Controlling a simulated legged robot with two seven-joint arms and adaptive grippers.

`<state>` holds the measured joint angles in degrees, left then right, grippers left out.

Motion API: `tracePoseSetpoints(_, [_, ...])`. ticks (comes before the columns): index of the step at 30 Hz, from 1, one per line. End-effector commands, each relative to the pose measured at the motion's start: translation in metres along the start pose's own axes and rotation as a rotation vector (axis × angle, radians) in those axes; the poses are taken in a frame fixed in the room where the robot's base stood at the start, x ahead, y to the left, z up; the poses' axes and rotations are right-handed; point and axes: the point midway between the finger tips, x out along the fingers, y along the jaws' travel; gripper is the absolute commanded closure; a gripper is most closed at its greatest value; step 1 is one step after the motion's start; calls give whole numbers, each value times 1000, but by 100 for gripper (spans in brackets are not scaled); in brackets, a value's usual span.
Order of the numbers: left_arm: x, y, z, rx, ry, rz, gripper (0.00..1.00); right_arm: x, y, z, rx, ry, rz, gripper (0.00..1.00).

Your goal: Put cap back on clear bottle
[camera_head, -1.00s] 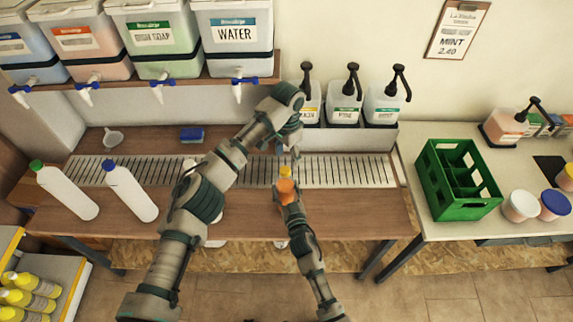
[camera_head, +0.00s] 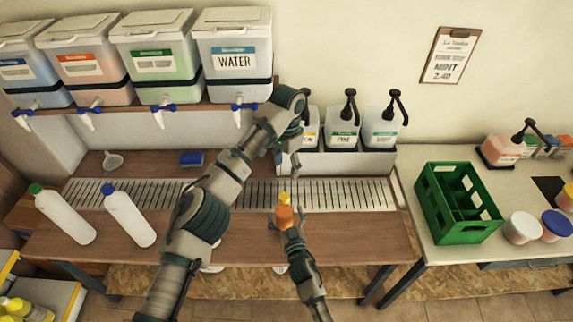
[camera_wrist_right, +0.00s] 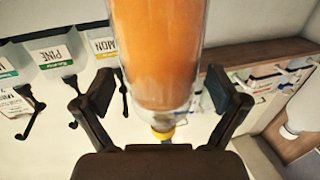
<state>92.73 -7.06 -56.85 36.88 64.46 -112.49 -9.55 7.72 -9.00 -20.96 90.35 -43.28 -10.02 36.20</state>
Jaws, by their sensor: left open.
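The clear bottle (camera_head: 285,218) with orange liquid is in the middle of the wooden counter. Its yellow cap (camera_head: 284,197) sits at its top; whether it is fully seated is too small to tell. My right gripper (camera_head: 287,225) is around the bottle, fingers spread on both sides. My left gripper (camera_head: 292,165) is open and empty, behind and above the cap. The bottle's base is hidden by my right gripper.
Two white bottles (camera_head: 65,214) (camera_head: 130,214) stand at left. A metal drain grate (camera_head: 330,194) runs behind the clear bottle, with pump bottles (camera_head: 342,125) at the back. A green crate (camera_head: 456,215) is on the right table. The counter right of the bottle is clear.

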Motion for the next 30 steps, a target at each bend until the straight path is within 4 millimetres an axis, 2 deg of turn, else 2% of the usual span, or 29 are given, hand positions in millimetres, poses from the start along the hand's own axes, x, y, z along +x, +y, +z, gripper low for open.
tracePoseSetpoints(8, [0,0,0,0,0,0,37,-5,0,1,0,-2,1,4])
tracePoseSetpoints(11, [0,0,0,0,0,0,37,-18,0,2,1,-3,1,4])
tracePoseSetpoints(21, [0,0,0,0,0,0,37,-89,0,3,2,-4,0,4])
tracePoseSetpoints(25, [1,0,0,0,0,0,37,-107,0,3,1,-4,0,4])
tracePoseSetpoints(30, [1,0,0,0,-1,0,37,-118,0,2,2,-3,0,4])
